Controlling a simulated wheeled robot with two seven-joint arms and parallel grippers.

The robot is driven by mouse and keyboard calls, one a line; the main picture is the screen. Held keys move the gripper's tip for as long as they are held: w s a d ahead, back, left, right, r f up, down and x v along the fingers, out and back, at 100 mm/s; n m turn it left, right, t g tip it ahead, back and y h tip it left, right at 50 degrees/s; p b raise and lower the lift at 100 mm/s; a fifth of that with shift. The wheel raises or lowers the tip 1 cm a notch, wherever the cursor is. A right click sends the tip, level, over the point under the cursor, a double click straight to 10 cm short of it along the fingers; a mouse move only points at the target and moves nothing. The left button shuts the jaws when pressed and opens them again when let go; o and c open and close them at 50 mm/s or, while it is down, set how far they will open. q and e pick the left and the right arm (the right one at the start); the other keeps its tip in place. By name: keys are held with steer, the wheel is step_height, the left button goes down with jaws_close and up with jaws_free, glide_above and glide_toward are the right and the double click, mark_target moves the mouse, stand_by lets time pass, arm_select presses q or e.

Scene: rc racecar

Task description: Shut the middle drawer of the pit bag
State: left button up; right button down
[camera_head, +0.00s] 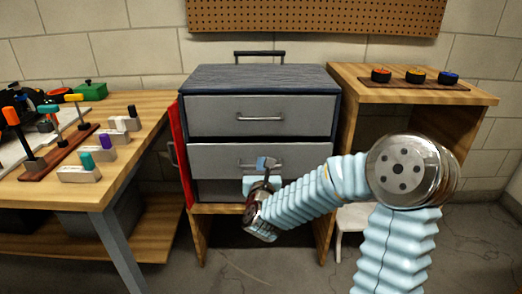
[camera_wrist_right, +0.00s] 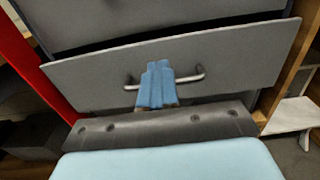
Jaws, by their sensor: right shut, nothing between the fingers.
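The pit bag (camera_head: 258,76) is a dark blue-grey cabinet with stacked grey drawers and a black top handle. Its middle drawer (camera_head: 215,160) stands out a little from the body; the right wrist view shows a dark gap above its front (camera_wrist_right: 235,62). The middle drawer has a metal bar handle (camera_wrist_right: 197,76). My right gripper (camera_head: 264,163) is at the middle of this front. Its blue fingers (camera_wrist_right: 158,72) are shut together, empty, and overlap the handle bar; I cannot tell whether they touch the front. My left gripper is not in view.
The top drawer (camera_head: 220,116) looks flush; the bottom drawer (camera_head: 222,190) is partly hidden by my right arm. A red panel (camera_head: 181,150) lines the bag's left side. A wooden workbench (camera_head: 135,150) with tools stands left, a wooden shelf (camera_head: 480,97) with coloured discs right.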

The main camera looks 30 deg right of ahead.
mark_target(261, 147)
steer(key=p+x, duration=0.1)
steer(key=x, duration=0.6)
steer(key=shift+w+d+f+b, duration=0.35)
steer(key=shift+w+b, duration=0.25)
steer(key=shift+b, duration=0.35)
steer(key=shift+w+d+r+b, duration=0.15)
steer(key=shift+w+b, duration=0.15)
steer(key=shift+w, duration=0.05)
steer(key=shift+w+d+r, duration=0.1)
steer(key=shift+w+r, duration=0.05)
steer(key=shift+r, duration=0.05)
